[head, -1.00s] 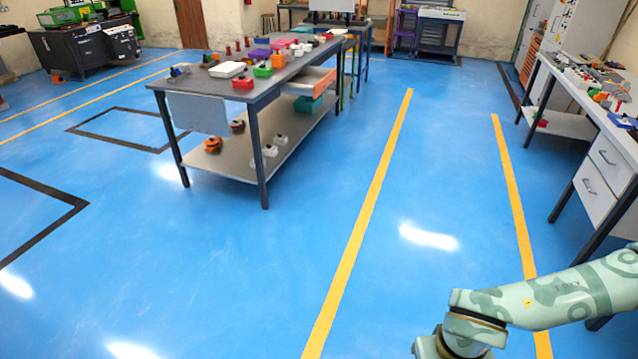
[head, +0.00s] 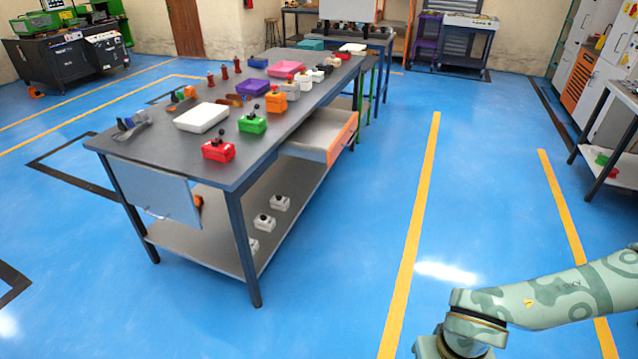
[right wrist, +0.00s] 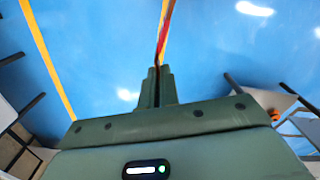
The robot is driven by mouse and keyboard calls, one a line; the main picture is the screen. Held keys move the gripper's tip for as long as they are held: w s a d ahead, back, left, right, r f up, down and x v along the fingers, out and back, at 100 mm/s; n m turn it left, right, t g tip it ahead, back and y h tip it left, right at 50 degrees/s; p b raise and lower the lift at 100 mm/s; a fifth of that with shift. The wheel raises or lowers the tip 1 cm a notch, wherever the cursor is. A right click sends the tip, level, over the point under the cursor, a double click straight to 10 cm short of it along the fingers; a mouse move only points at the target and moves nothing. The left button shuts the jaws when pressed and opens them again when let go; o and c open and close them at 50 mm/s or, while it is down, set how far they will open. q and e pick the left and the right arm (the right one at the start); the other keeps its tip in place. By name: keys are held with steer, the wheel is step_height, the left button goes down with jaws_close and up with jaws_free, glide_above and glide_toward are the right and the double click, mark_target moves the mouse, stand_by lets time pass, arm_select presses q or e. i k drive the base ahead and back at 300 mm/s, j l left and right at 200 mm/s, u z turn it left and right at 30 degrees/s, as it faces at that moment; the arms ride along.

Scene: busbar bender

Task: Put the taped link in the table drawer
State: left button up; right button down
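In the right wrist view my right gripper (right wrist: 158,85) has its fingers together on a thin red strip (right wrist: 163,45), which looks like the taped link. The strip sticks out beyond the fingertips, over the floor. In the head view my right arm shows at lower right, with its gripper out of frame. The table drawer (head: 318,132), grey inside with an orange front, is pulled out from the right side of the grey table (head: 160,152). Its visible inside looks empty. My left gripper is not in view.
On the table stand a red button box (head: 218,151), a green one (head: 252,124), a white tray (head: 201,118) and a purple tray (head: 253,88). White boxes (head: 264,222) lie on the lower shelf. Blue floor right of the table is clear. A bench (head: 622,165) stands at far right.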

mark_target(318, 141)
steer(key=i+u, duration=0.1)
steer(key=i, duration=0.4)
steer(key=i+l+u, duration=0.1)
steer(key=i, duration=0.45)
steer(key=i+l+u, duration=0.15)
steer(key=i, duration=0.35)
steer(key=i+l+u, duration=0.1)
steer(key=i, duration=0.4)
steer(key=i+l+u, duration=0.1)
steer(key=i+u, duration=0.15)
steer(key=i+l+u, duration=0.2)
steer(key=i, duration=0.2)
